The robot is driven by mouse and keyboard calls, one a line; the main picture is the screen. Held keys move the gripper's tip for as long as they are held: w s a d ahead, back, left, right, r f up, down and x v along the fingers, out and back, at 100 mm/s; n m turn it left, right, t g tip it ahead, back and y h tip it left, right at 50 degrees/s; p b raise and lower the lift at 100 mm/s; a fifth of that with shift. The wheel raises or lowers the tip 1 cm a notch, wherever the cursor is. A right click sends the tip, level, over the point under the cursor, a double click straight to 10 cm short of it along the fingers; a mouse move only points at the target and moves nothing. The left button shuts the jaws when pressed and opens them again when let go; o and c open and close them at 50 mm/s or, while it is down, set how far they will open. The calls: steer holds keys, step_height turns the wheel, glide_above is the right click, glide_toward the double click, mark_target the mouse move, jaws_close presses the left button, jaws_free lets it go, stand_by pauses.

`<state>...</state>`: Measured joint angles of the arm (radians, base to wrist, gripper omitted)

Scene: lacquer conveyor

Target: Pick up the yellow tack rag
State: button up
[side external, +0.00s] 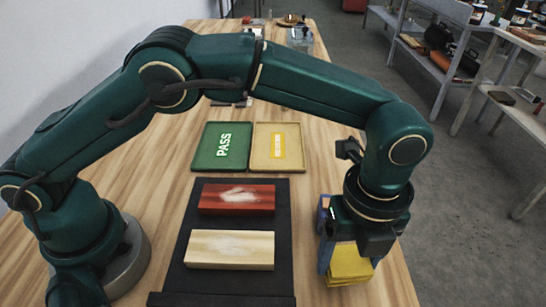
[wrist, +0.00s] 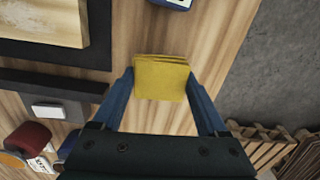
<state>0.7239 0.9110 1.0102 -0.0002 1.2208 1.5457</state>
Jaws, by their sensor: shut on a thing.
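The yellow tack rag (side external: 350,264) is a folded square cloth, with its stacked layers showing in the wrist view (wrist: 161,78). It is at the right side of the wooden table in the side view. My gripper (wrist: 160,84) has its two blue fingers on either side of the rag and is shut on it. In the side view my gripper (side external: 346,250) points down, with the rag between the fingers. I cannot tell whether the rag touches the table.
A black mat (side external: 283,240) left of my gripper bears a red block (side external: 237,199) and a pale wood block (side external: 229,250). A green PASS tray (side external: 222,147) and a yellow tray (side external: 277,148) lie behind it. A dark red object (wrist: 28,136) shows in the wrist view.

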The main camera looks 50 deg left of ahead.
steer(key=w+a+r, duration=0.3)
steer(key=a+r, duration=0.5)
steer(key=a, duration=0.3)
steer(key=shift+w, duration=0.15)
steer(key=shift+a+f, duration=0.1)
